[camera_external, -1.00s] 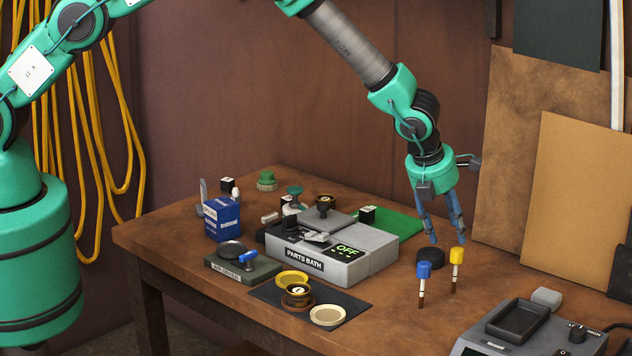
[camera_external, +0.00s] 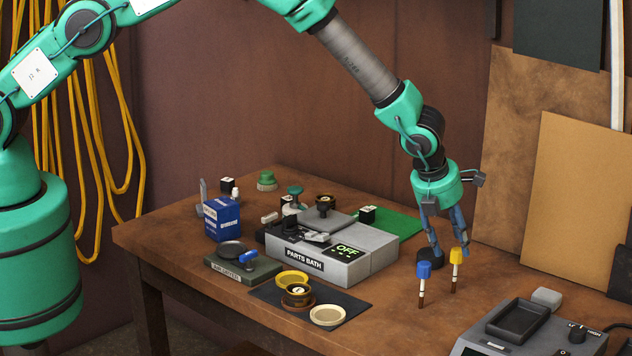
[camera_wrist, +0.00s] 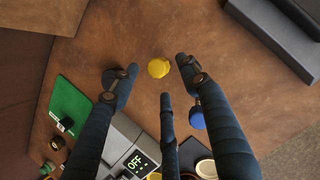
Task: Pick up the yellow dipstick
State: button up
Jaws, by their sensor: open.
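The yellow dipstick (camera_external: 456,268) stands upright on the bench, with a yellow cap and a thin pale and brown stem. A blue-capped dipstick (camera_external: 423,283) stands just left of it. My gripper (camera_external: 450,248) is open and points down, its blue-grey fingers just behind and above the two caps. In the wrist view the yellow cap (camera_wrist: 158,68) shows between and just beyond the spread fingertips of my gripper (camera_wrist: 157,85), apart from them. The blue cap (camera_wrist: 197,117) is partly behind the right finger there. The yellow stem is hidden below its cap in that view.
A black round object (camera_external: 428,258) sits by the fingers. A grey parts bath (camera_external: 330,262) stands to the left. A grey device with a black tray (camera_external: 518,322) stands at the front right. Boards (camera_external: 578,195) lean on the wall behind. Bare bench lies around the dipsticks.

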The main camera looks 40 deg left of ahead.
aim_at(456, 249)
jog(key=shift+p+x, duration=0.35)
jog(key=shift+x, duration=1.9)
jog(key=shift+w+r, duration=0.1)
jog(key=shift+w, duration=0.05)
jog(key=c, duration=1.1)
